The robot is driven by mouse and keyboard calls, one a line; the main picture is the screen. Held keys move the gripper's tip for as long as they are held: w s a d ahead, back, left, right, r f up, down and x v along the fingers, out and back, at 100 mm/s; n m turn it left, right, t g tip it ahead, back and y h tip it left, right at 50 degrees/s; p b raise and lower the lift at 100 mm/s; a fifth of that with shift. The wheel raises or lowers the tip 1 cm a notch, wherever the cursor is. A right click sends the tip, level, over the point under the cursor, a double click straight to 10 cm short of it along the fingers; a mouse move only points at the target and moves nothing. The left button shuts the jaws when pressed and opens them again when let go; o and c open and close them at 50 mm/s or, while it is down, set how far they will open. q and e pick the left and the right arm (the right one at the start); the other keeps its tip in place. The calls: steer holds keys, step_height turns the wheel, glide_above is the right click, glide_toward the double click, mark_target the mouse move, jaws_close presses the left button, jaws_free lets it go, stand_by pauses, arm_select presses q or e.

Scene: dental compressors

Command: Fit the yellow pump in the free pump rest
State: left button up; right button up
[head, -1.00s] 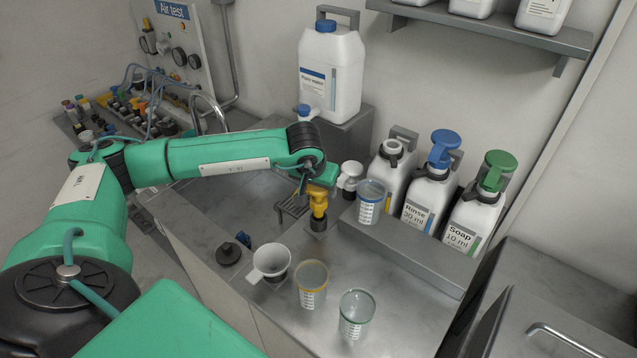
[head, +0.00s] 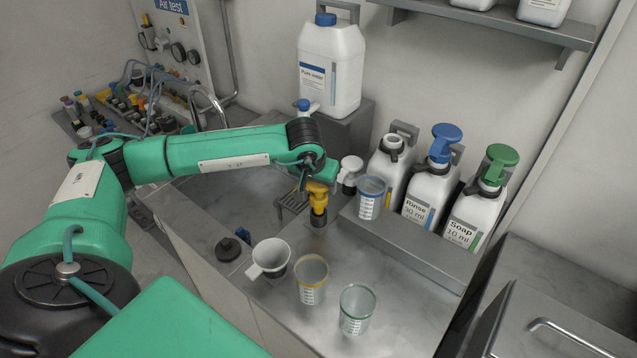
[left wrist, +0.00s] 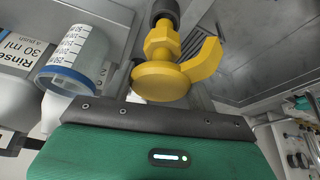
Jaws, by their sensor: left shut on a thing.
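The yellow pump (head: 318,202) is upright under my left gripper (head: 322,175) in the head view. My left gripper is shut on the pump's top; its fingertips are largely hidden. In the left wrist view the pump (left wrist: 165,68) shows a round yellow head, a hooked spout to the right and a dark grey cylinder at its far end. A dark grey piece (head: 318,220) is at the pump's lower end over the steel counter. I cannot tell whether it is the pump rest or whether the pump is seated in it. My right gripper is not in view.
A white pump (head: 350,170) and a blue-rimmed cup (head: 370,198) are close right of the yellow pump. An open-necked bottle (head: 387,168), the Rinse bottle (head: 430,187) and the Soap bottle (head: 478,208) stand behind. A white funnel (head: 271,259) and two cups (head: 311,282) stand in front.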

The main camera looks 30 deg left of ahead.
mark_target(318, 196)
arm_select(q)
steer(key=shift+f+b, duration=1.1)
steer(key=shift+f, duration=0.2)
steer(key=shift+f, duration=0.1)
steer(key=shift+f+b, duration=0.7)
steer(key=shift+b, duration=0.1)
steer(key=o, duration=1.3)
steer(key=shift+o, duration=0.2)
